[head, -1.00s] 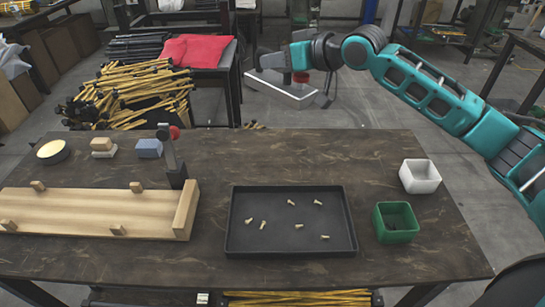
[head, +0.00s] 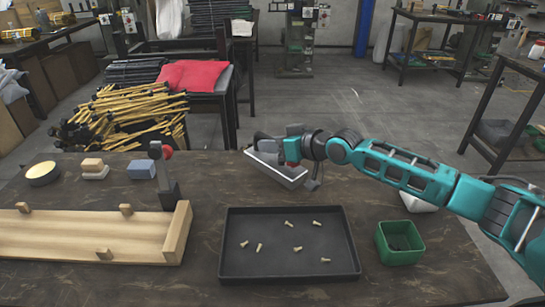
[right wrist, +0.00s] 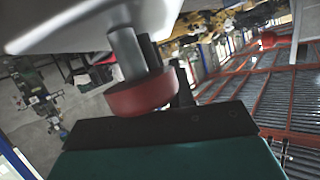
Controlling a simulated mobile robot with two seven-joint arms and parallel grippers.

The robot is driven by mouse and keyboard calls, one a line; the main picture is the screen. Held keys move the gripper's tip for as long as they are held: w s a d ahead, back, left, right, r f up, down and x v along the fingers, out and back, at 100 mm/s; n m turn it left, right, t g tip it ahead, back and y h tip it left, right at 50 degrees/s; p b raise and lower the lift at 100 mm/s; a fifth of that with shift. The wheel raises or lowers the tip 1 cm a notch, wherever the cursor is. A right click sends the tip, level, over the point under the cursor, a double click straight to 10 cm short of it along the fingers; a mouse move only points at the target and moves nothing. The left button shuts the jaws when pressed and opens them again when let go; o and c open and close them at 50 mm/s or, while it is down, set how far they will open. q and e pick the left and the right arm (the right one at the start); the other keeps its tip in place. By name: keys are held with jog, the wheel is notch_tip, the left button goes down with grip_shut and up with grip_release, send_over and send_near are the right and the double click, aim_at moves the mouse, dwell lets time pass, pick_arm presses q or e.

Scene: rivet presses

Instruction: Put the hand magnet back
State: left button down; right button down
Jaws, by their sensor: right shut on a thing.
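The hand magnet (head: 277,171) is a pale, flat, bar-like body with a grey post and a red collar. In the head view it is tilted at the table's back edge, behind the black tray; I cannot tell its height over the table. My right gripper (head: 291,151) is shut on it from above. In the right wrist view the pale body (right wrist: 70,22) fills the top, with the red collar below it and close to the gripper's dark edge. The exact contact is hidden. My left gripper is not in view.
A black tray (head: 230,269) with several small rivets lies on the table (head: 200,285). A green bin (head: 400,257) stands right of it; a white bin (head: 418,204) is partly behind my right arm. A wooden fixture (head: 90,238) and an upright, red-knobbed clamp (head: 168,190) are left.

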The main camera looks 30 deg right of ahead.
aim_at(272, 158)
notch_tip(272, 158, down, 3)
jog(key=shift+r+b, duration=0.1)
jog(key=shift+b, duration=0.25)
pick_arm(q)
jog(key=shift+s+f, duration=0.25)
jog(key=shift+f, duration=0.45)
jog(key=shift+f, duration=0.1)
pick_arm(e)
jog(key=c, duration=1)
grip_release()
jog(key=shift+f, duration=0.25)
jog(key=shift+o, duration=0.2)
jog(key=shift+r, duration=0.1)
